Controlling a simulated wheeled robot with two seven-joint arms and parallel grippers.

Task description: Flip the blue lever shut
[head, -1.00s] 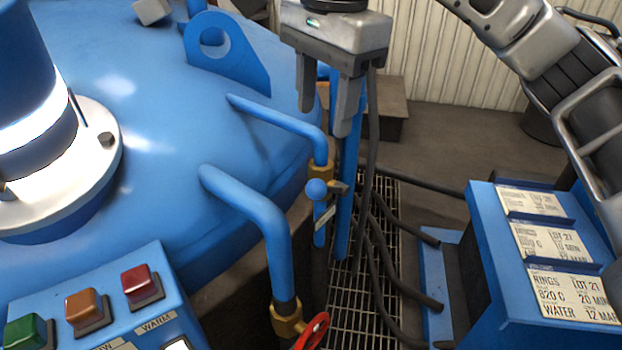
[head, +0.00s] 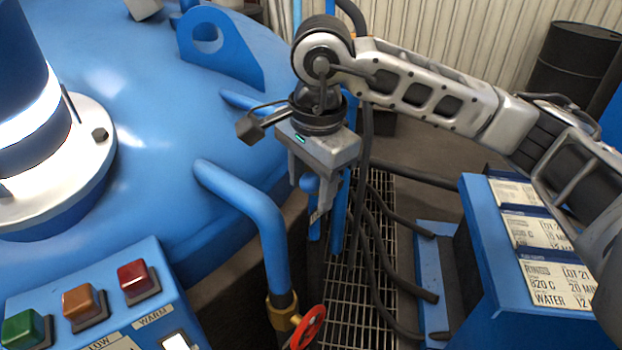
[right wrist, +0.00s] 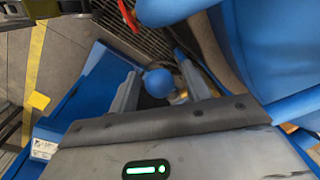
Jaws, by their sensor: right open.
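The blue lever (head: 310,184) has a round blue ball knob and sits by the pipe fittings beside the big blue furnace lid (head: 150,110). My right gripper (head: 306,202) points down over it, with one finger on each side of the knob. In the right wrist view the blue ball (right wrist: 158,82) of the lever shows between the two spread fingers. The gripper is open; I cannot tell whether a finger touches the knob. The gripper hides most of the lever's fitting in the head view. My left gripper is not in view.
A blue pipe (head: 255,215) bends down to a brass fitting near a red handwheel (head: 308,325). A button panel (head: 100,300) is at lower left. A blue stand with label cards (head: 545,250) is at right. Black hoses run over the floor grating (head: 350,300).

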